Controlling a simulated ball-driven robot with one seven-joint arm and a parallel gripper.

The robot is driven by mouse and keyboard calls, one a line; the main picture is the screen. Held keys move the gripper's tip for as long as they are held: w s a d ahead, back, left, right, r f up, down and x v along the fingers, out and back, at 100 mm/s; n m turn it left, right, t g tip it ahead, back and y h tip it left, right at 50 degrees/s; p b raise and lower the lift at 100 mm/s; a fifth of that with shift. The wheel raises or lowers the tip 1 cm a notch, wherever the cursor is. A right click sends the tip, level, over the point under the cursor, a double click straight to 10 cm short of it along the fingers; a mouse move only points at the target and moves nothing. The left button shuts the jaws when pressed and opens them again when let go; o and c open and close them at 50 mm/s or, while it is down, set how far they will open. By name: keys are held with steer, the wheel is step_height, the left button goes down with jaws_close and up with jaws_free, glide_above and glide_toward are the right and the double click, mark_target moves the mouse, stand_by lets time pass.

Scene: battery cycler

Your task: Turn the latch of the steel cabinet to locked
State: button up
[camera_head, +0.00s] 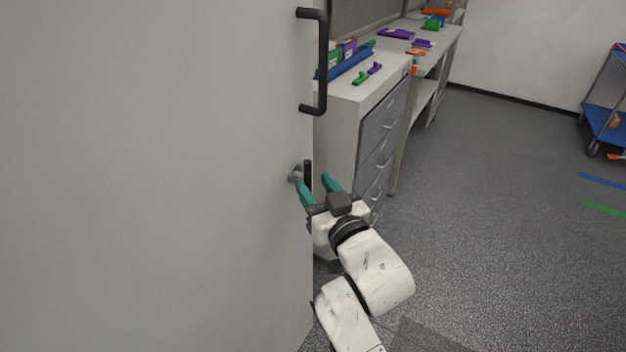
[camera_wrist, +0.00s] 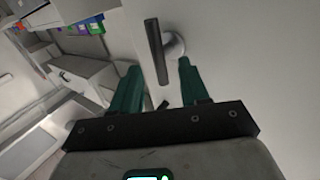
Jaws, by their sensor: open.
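The steel cabinet (camera_head: 150,180) fills the left of the head view as a large pale grey face. Its latch is a dark bar (camera_head: 308,175) on a round metal boss (camera_head: 296,174), low near the cabinet's right edge. The latch bar also shows in the wrist view (camera_wrist: 156,50), with the boss (camera_wrist: 173,45) beside it. My gripper (camera_head: 313,184) is open, with its two green fingers apart. In the wrist view the bar lies between the fingers (camera_wrist: 157,82), and its near end is apart from both. I cannot tell whether the fingers touch the boss.
A black bar handle (camera_head: 322,62) is fixed above the latch. A drawer unit (camera_head: 370,130) with a blue tray (camera_head: 345,62) stands beyond the cabinet. The grey floor (camera_head: 490,240) is open on the right, with a blue cart (camera_head: 606,122) far off.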

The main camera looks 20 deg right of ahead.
steer(key=shift+w+a, duration=0.1)
steer(key=shift+w, duration=1)
steer(key=shift+c, duration=0.4)
jaws_close()
